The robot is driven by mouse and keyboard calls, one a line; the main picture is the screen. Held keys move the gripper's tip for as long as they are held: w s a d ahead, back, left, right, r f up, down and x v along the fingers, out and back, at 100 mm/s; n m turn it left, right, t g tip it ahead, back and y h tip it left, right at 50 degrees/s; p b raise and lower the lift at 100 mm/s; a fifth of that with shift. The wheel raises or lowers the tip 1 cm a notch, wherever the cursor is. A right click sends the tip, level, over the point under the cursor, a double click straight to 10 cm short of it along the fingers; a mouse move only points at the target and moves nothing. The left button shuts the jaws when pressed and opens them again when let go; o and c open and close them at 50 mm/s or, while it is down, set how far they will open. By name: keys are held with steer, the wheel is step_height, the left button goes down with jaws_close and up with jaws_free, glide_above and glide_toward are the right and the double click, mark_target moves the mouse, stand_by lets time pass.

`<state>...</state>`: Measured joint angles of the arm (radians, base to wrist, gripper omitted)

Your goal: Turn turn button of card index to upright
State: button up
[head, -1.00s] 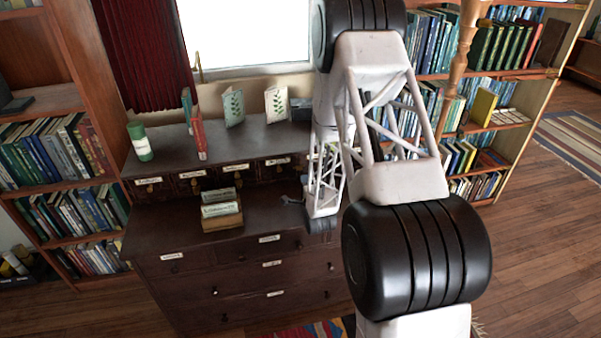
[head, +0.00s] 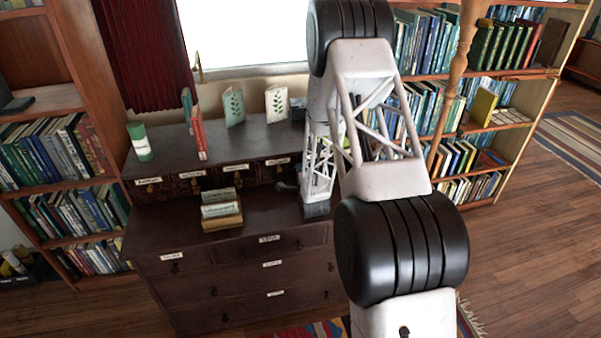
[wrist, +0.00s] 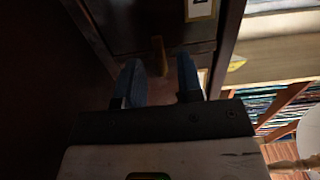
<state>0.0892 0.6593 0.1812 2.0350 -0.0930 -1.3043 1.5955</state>
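The card index (head: 213,177) is a dark wooden row of small labelled drawers along the back of the dresser. Small knob-like buttons show below the labels in the head view. In the wrist view a slim brown turn button (wrist: 160,56) stands out from a dark panel (wrist: 130,25), its long side running up and down the picture. My gripper (wrist: 160,82) is open, with one bluish finger on each side of the button's line. The button shows just beyond the fingertips, and contact cannot be told. In the head view my gripper (head: 284,187) is small and dark before the rightmost drawer.
A wooden tray of cards (head: 221,221) stands on the dresser, left of my gripper. A green-and-white canister (head: 140,142), a red book (head: 198,138) and leaf-patterned cards (head: 234,108) stand on top. Bookcases flank the dresser. The dresser top's front left is clear.

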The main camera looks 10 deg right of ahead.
steer(key=shift+w, duration=0.2)
steer(key=shift+c, duration=0.5)
jaws_close()
